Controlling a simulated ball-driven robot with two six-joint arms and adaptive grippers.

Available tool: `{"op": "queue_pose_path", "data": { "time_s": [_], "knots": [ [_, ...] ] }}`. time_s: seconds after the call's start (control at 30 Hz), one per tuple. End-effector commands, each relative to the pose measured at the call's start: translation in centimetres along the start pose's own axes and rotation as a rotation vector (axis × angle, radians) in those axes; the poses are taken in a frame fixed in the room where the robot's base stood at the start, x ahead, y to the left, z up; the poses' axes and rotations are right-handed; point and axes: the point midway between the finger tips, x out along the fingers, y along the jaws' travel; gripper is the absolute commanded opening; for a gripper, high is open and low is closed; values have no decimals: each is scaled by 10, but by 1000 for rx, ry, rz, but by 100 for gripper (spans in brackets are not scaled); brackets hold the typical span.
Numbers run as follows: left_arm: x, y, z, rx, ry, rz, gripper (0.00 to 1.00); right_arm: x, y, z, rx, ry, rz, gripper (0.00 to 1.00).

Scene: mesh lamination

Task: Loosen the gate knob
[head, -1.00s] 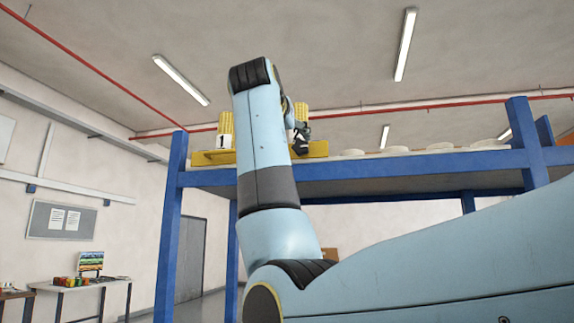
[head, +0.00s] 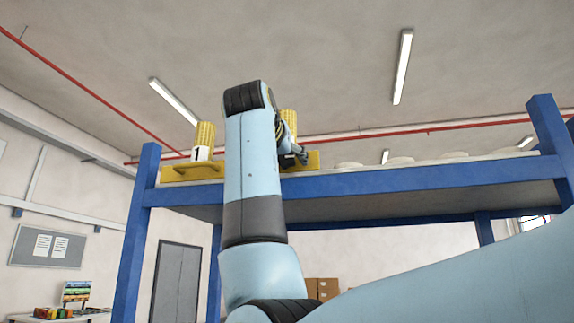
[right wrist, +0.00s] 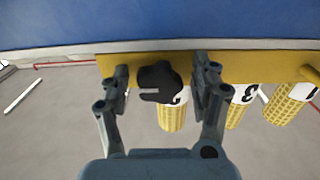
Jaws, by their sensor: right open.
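The black gate knob (right wrist: 160,82) shows in the right wrist view, on the front of a yellow gate bar (right wrist: 133,64). My right gripper (right wrist: 158,90) is open, with one finger on each side of the knob. I cannot tell whether either finger touches it. In the head view my right gripper (head: 292,152) is small, at the yellow gate bar (head: 312,162) on the blue rack, and my arm partly hides it. The knob cannot be made out there. My left gripper is not in view.
Yellow mesh rolls (head: 204,140) with numbered white labels stand behind the gate; in the right wrist view they appear upside down, including one marked 3 (right wrist: 237,108). Pale discs (head: 400,161) lie along the top of the blue rack (head: 420,178). A blue post (head: 134,230) stands at left.

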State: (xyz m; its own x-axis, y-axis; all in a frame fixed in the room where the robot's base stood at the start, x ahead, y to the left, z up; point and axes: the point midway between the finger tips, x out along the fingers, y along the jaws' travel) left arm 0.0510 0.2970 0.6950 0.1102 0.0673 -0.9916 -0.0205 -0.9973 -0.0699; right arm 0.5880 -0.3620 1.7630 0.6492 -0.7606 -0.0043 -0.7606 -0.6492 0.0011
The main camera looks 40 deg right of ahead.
Motion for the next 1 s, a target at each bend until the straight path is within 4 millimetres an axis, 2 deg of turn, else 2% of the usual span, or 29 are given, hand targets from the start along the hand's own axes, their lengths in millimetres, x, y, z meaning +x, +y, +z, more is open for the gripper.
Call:
{"op": "queue_pose_path", "data": {
  "time_s": [0.17, 0.33, 0.5, 0.6, 1.0],
  "knots": [
    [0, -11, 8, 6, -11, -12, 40, 0, 0, 0, 0, 0, 0, 62],
    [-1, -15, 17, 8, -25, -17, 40, 0, 0, 0, 0, 0, 0, 40],
    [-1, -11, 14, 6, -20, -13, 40, 0, 0, 0, 0, 0, 0, 18],
    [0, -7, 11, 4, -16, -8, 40, 0, 0, 0, 0, 0, 0, 8],
    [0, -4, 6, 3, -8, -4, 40, 0, 0, 0, -93, -1, 0, 8]
  ]
}}
